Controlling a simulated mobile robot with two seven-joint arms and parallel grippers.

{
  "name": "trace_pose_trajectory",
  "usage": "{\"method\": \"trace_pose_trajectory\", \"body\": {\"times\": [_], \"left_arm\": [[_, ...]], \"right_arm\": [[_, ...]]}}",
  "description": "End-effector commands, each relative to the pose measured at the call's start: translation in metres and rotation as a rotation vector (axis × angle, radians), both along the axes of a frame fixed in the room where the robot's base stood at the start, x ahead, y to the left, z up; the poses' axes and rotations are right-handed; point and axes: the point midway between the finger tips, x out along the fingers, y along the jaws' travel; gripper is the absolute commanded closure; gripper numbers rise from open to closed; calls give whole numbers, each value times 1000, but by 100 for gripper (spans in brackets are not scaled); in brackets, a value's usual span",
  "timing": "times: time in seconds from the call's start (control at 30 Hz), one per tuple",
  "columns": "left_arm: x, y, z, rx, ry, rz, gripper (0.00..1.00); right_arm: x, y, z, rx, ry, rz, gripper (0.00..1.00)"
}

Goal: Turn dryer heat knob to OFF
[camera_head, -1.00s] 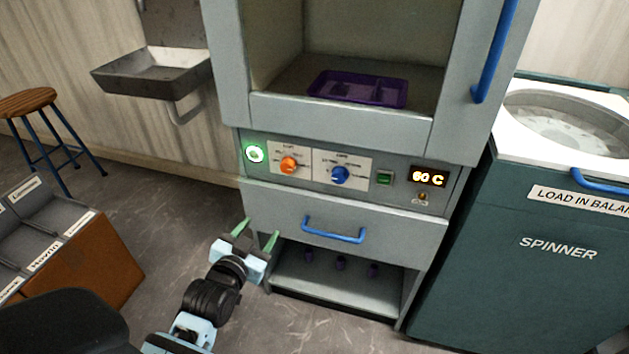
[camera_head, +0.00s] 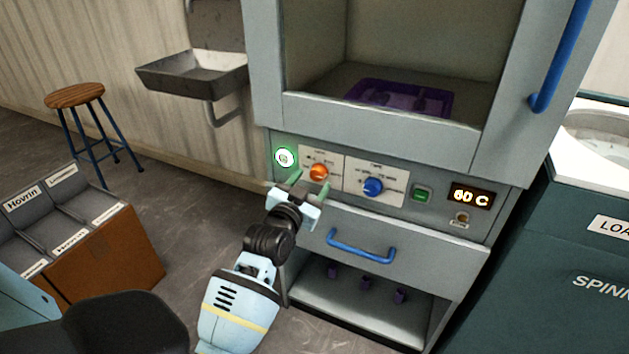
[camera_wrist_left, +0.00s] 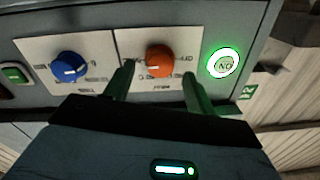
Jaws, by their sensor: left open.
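The dryer (camera_head: 480,145) is a grey cabinet with a control panel on its front. An orange knob (camera_head: 318,172) sits on a white label plate, left of a blue knob (camera_head: 373,187) on its own plate. My left gripper (camera_head: 309,188) is open and empty just in front of the orange knob, slightly low. In the left wrist view the orange knob (camera_wrist_left: 160,57) shows between and beyond the two green fingers, apparently not touched. That view looks upside down, with its labels inverted. The display (camera_head: 470,196) reads 60 C. My right gripper is not seen.
A lit green round button (camera_head: 284,157) is left of the orange knob. A drawer with a blue handle (camera_head: 361,246) lies below the panel. A purple tray (camera_head: 400,98) is inside the chamber. A sink (camera_head: 192,76), stool (camera_head: 74,96) and spinner (camera_head: 580,250) stand around.

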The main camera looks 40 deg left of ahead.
Motion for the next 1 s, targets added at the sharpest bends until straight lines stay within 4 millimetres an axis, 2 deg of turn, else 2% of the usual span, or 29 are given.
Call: {"method": "trace_pose_trajectory", "body": {"times": [0.2, 0.53, 0.87, 0.9, 1.0], "left_arm": [[19, 6, 0, 1, 0, 1, 45], [22, 6, 0, 1, 0, 0, 45], [22, 6, 0, 0, 0, 0, 86], [22, 6, 0, 0, 0, 0, 89], [22, 6, 0, -2, -1, 0, 89]], "right_arm": [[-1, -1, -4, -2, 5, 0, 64], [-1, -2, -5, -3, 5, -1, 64], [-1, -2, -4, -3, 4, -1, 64], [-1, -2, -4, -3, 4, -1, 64], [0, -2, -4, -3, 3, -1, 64]]}}
